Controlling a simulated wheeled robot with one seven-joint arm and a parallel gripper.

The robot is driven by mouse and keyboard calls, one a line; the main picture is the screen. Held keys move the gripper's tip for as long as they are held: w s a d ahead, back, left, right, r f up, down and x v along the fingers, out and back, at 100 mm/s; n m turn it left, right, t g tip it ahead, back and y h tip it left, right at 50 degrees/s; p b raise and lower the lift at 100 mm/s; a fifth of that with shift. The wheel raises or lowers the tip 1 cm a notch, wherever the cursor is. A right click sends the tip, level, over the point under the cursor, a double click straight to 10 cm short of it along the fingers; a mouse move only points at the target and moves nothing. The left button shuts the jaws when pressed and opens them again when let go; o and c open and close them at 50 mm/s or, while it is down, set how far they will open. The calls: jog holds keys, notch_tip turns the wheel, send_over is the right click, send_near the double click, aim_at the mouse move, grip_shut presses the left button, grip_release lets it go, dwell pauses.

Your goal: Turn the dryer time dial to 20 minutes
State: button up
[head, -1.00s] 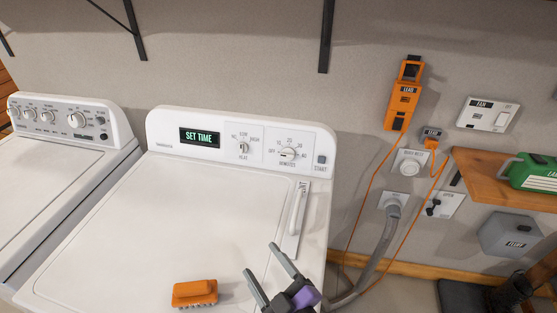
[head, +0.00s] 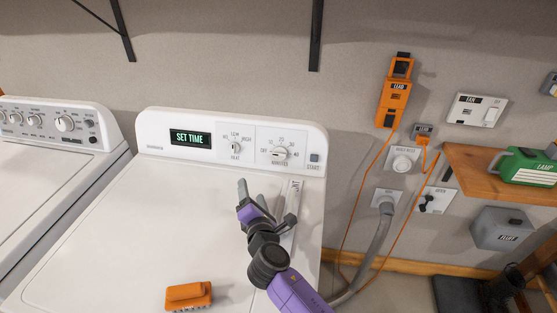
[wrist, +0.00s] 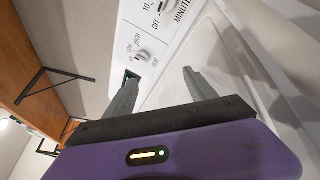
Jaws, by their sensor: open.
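The dryer (head: 110,225) is white, with a raised back panel. The time dial (head: 280,153), a white knob with MINUTES below it, sits right of centre on that panel. Its handle looks roughly level; I cannot tell its exact setting. The display (head: 190,138) reads SET TIME. My gripper (head: 268,187) is open and empty above the dryer top, below and in front of the panel, apart from the dial. In the wrist view the heat dial (wrist: 143,55) shows beyond the open fingers; the time dial is only partly in view at the top edge.
The heat dial is left of the time dial, and a START button (head: 314,158) is right of it. An orange brush (head: 188,295) lies on the dryer top. A washer (head: 50,170) stands left. Cords and a grey hose (head: 377,240) hang to the right.

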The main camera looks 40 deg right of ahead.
aim_at(279, 156)
jog(key=d+n+h, duration=0.1)
jog(key=w+d+r+n+h, duration=0.1)
jog(key=d, duration=0.1)
jog(key=w+d+n+h, duration=0.1)
jog(key=d+n, duration=0.1)
jog(key=shift+w+d+r+g, duration=0.1)
jog(key=shift+d+r+g, duration=0.05)
jog(key=shift+r+g, duration=0.25)
jog(key=d+n+h, duration=0.1)
jog(key=n, duration=0.1)
jog(key=s+d+n+g+h, duration=0.1)
jog(key=shift+s+d+n, duration=0.2)
jog(key=shift+d+n, duration=0.2)
jog(key=shift+s+d+n+g+h, duration=0.3)
jog(key=shift+d+n+h, duration=0.1)
jog(key=shift+n, duration=0.2)
jog(key=shift+d, duration=0.15)
jog(key=x, duration=0.7)
jog(key=shift+w+d, duration=0.2)
jog(key=c, duration=1.4)
